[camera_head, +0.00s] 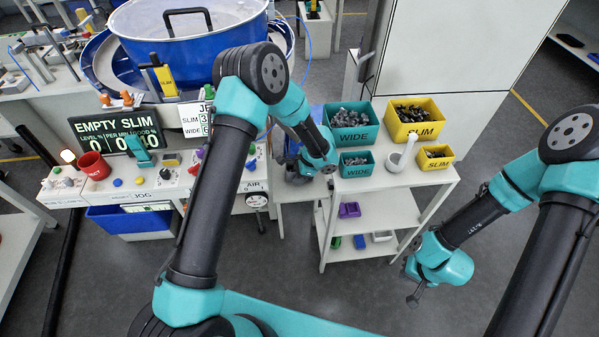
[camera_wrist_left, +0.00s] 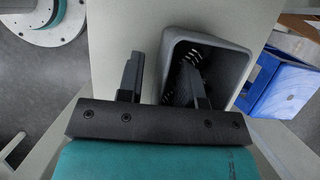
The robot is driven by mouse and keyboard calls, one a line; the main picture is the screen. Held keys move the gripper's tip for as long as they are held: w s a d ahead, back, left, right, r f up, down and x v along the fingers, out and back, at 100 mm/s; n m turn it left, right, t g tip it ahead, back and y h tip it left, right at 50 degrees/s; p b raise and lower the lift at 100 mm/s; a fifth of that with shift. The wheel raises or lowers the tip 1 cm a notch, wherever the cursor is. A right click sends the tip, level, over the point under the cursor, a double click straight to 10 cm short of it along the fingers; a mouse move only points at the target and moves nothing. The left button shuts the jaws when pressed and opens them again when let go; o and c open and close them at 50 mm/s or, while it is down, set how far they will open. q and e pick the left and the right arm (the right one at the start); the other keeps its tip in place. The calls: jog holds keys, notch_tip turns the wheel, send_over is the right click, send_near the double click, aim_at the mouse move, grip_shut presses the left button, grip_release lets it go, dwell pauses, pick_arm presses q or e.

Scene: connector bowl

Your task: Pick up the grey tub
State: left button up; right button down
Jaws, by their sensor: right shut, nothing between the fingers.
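The grey tub (camera_wrist_left: 240,66) is in the left wrist view, on a pale surface, with dark coiled parts visible inside. My left gripper (camera_wrist_left: 160,75) is open over it. One finger is outside the tub's left side and the other reaches inside the opening, with the near wall between them. I cannot tell whether either finger touches the wall. In the head view, my left gripper (camera_head: 298,172) is low beside the shelf cart, and I cannot make out the tub behind the arm. My right gripper (camera_head: 413,298) hangs at the right, shut and empty.
A blue box (camera_wrist_left: 285,85) stands right of the tub. The white cart (camera_head: 400,183) carries teal WIDE bins (camera_head: 351,138) and yellow SLIM bins (camera_head: 417,133). Open floor lies around my right gripper.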

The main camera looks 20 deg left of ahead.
pick_arm(q)
jog(key=shift+f, duration=0.15)
jog(key=shift+c, duration=0.4)
grip_shut()
